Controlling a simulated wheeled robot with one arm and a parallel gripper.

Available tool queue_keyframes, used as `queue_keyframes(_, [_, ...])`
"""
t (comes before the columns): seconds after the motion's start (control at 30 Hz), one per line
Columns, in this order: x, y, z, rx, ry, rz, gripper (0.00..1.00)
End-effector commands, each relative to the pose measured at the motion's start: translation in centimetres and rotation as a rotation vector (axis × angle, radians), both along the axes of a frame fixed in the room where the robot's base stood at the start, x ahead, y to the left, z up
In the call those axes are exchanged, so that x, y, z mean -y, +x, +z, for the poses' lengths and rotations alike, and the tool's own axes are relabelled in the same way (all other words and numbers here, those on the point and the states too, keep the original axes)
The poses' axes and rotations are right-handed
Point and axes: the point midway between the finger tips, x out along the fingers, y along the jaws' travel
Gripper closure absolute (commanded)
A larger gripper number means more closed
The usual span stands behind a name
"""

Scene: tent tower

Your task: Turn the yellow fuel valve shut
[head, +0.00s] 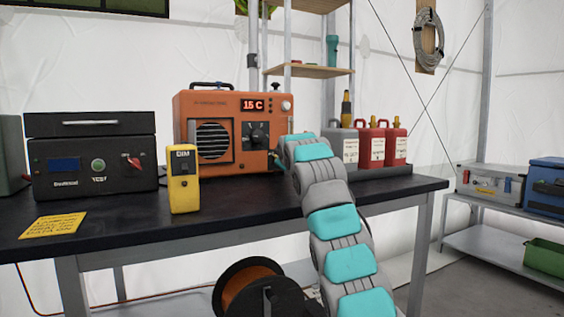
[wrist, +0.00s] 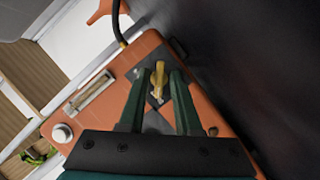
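The yellow fuel valve (wrist: 158,75) shows in the wrist view as a small lever on a dark diamond-shaped plate on the orange heater's side. My gripper (wrist: 160,79) is open. Its two dark green fingers lie on either side of the lever, with a visible gap to each. The orange heater (head: 225,110) stands on the black table in the head view, its display reading 15 C. The valve is not visible in the head view; my arm covers the area at the heater's right side.
The black table (head: 120,225) also holds a dark test box (head: 92,180), a yellow DIM meter (head: 183,185) and red bottles (head: 371,146) right of my arm. A cable reel (head: 240,285) is below. A dark hose (wrist: 116,20) runs above the valve in the wrist view.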

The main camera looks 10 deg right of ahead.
Motion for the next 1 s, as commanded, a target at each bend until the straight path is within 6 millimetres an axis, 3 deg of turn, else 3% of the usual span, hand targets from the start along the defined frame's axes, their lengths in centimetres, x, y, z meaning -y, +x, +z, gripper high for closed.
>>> queue_keyframes(0.47, [0.0, -0.5, 0.2, 0.004, 0.000, 0.000, 0.57])
queue_keyframes(1.0, [0.2, -5.8, 1.7, 0.003, 0.000, 0.001, 0.57])
